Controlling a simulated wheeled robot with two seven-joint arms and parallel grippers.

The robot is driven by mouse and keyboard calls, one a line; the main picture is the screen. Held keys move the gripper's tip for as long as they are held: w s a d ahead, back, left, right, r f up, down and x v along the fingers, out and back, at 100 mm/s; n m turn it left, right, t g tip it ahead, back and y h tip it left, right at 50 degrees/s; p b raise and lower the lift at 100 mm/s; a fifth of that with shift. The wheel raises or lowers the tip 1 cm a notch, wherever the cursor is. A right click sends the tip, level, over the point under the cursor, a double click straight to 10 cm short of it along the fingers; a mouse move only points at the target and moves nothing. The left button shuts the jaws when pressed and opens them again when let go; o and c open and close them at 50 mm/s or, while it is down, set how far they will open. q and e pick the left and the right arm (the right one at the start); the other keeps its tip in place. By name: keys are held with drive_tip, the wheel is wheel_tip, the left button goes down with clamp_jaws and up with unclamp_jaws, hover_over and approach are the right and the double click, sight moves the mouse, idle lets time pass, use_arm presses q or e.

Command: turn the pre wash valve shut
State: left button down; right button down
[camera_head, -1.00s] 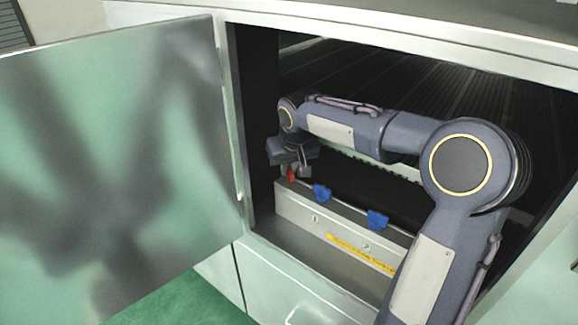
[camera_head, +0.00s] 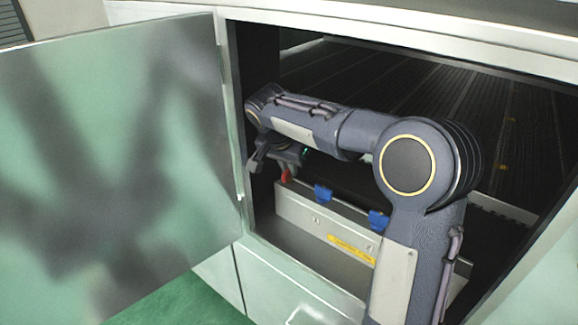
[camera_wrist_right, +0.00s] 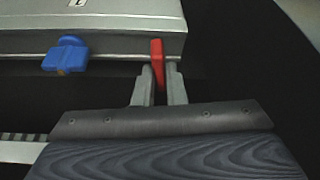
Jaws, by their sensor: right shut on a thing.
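A red valve handle (camera_head: 285,175) stands at the left end of the metal box inside the cabinet. In the right wrist view the red handle (camera_wrist_right: 157,62) sits between the two fingers of my right gripper (camera_wrist_right: 160,82), which is shut on it. In the head view my right gripper (camera_head: 284,166) is at the handle, partly hidden by its own wrist. No label naming the valves is readable. My left gripper is not in view.
The metal box (camera_head: 310,222) carries a yellow label (camera_head: 351,249). The open cabinet door (camera_head: 110,160) fills the left side. The cabinet's upper frame (camera_head: 400,50) and left wall border the opening around my right arm.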

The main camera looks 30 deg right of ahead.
sight(288, 170)
drive_tip(key=shift+m+g, duration=0.3)
drive_tip(key=shift+m, duration=0.6)
drive_tip(key=c, duration=1.5)
unclamp_jaws()
drive_tip(key=r, duration=0.4)
drive_tip(key=shift+s+a, duration=0.15)
drive_tip(key=shift+a, duration=0.05)
drive_tip(key=s+a+r, duration=0.2)
drive_tip(key=s+r, duration=0.1)
drive_tip(key=s, duration=0.1)
drive_tip(key=s+a+r, duration=0.2)
drive_tip(key=s+r, duration=0.1)
drive_tip(key=s+a+r, duration=0.3)
drive_tip(key=s, duration=0.1)
drive_tip(key=shift+s, duration=0.3)
